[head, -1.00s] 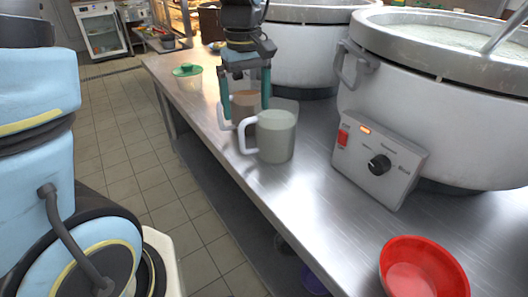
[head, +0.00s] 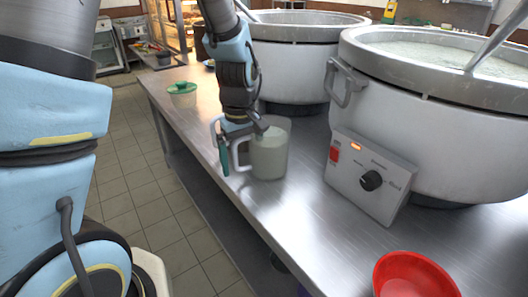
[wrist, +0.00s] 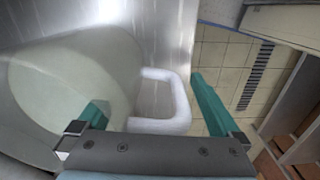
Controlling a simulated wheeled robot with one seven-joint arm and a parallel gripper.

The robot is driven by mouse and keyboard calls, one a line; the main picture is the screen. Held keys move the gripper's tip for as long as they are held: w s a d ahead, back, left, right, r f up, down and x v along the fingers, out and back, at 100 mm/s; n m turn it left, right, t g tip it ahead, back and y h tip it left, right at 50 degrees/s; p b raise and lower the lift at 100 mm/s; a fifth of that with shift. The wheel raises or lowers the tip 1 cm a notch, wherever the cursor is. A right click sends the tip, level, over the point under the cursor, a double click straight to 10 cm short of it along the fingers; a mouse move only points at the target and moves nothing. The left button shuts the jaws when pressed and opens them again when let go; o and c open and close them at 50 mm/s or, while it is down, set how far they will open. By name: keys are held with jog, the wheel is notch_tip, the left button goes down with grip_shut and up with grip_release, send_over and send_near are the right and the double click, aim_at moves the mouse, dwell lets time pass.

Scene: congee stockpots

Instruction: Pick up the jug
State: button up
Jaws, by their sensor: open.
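A pale grey-green jug (head: 269,158) with a white handle stands upright on the steel counter in the head view. My gripper (head: 240,152) is low at its handle side, with one teal finger left of the handle. In the wrist view, the jug (wrist: 60,90) fills the left side, and its handle (wrist: 178,105) lies between the two open fingers of my gripper (wrist: 150,92). I cannot tell whether the left finger touches the jug wall.
Two large stockpots stand on the steel counter (head: 290,225), the nearer one (head: 430,130) with a control box (head: 370,178). A red bowl (head: 415,275) is at the front right. A green-lidded container (head: 182,94) stands at the far left. Tiled floor lies beyond the counter edge.

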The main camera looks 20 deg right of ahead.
jog(key=shift+f, duration=0.2)
grip_shut()
dwell(0.7)
jog(key=shift+r, duration=0.1)
